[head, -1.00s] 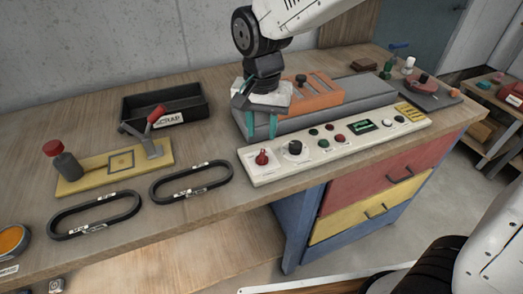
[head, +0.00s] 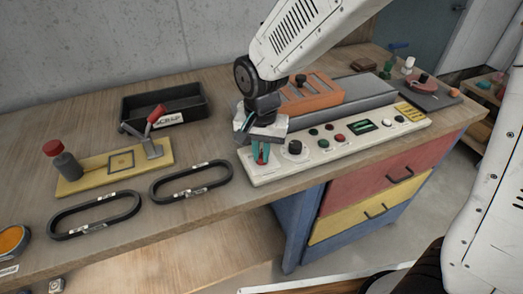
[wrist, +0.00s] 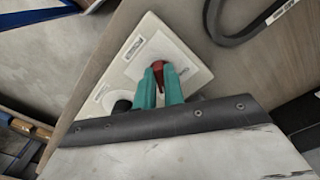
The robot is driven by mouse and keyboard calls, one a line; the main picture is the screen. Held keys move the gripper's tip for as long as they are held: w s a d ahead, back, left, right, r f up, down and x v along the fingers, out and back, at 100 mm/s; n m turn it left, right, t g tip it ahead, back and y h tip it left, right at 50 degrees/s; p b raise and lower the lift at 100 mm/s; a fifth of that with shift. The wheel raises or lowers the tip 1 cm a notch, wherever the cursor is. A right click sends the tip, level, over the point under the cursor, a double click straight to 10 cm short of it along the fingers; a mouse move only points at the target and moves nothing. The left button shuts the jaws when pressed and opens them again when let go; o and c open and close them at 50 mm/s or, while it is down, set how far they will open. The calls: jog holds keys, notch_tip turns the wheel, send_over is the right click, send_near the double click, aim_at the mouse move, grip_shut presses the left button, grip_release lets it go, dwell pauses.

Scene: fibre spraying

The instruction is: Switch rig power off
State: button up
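The long white control panel (head: 345,145) lies along the bench's front edge. Its red rotary knob (wrist: 158,67) is at the left end on a white square plate. My gripper (head: 261,156) points down over that end, its teal fingers on either side of the red knob. In the wrist view the gripper (wrist: 160,80) has its fingers close together with the knob between them, so it looks shut on the knob. The fingers partly hide the knob and its label, and I cannot read its setting.
A black knob (head: 295,147) sits just right of the red one, with several buttons and a small green display (head: 363,126) farther right. An orange block (head: 312,97) stands behind. A black oval ring (head: 190,182) lies to the left.

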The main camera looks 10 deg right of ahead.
grip_shut()
jog(key=n, duration=0.3)
jog(key=shift+d+n, duration=0.1)
jog(key=shift+n, duration=0.3)
jog(key=n, duration=0.3)
jog(key=shift+d+n, duration=0.1)
jog(key=shift+n, duration=0.2)
jog(key=n, duration=0.6)
jog(key=shift+w+d, duration=0.15)
jog(key=shift+n, duration=0.4)
jog(key=o, duration=0.7)
grip_release()
